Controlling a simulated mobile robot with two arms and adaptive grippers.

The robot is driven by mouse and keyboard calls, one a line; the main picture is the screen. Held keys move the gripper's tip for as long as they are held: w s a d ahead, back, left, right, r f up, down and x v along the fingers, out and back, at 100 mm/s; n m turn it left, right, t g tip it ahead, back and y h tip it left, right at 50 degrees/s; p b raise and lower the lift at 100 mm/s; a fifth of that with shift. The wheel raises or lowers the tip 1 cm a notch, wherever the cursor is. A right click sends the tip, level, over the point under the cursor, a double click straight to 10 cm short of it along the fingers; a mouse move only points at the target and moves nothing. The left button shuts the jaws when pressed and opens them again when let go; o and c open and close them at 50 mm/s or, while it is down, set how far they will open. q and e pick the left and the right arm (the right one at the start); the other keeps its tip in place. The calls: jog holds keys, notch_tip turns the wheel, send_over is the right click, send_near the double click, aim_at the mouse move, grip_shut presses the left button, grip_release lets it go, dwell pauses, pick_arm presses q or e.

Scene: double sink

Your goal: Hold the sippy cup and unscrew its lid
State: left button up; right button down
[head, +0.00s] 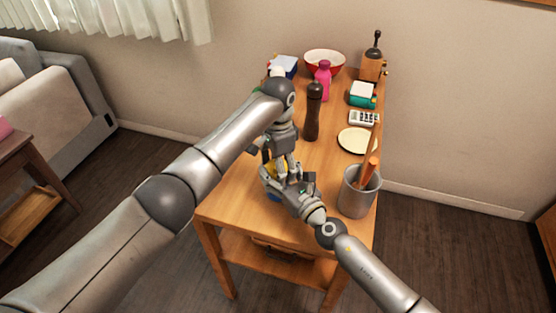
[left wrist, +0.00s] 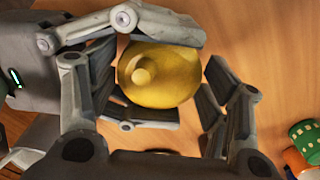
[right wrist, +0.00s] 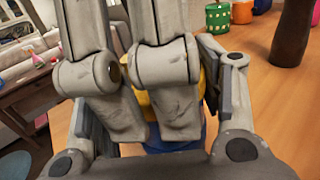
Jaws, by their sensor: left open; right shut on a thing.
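The sippy cup has a yellow lid with a short spout and a blue body. In the left wrist view the lid (left wrist: 172,75) faces the camera from above, between the open fingers of my left gripper (left wrist: 158,82). My right gripper (head: 284,182) is shut on the cup from the near side. Whether the left fingers touch the lid is unclear.
A grey container (head: 354,198) with an orange-handled item stands close to the right. A dark pepper mill (head: 313,112), pink bottle (head: 323,80), red bowl (head: 324,62) and cream plate (head: 355,140) stand farther back. The table's front left is bare.

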pick_arm(q)
jog(key=c, duration=0.9)
jog(key=o, duration=1.2)
jog(key=shift+c, duration=0.2)
jog(key=shift+r, duration=2.25)
pick_arm(e)
jog(key=shift+c, duration=1.6)
grip_release()
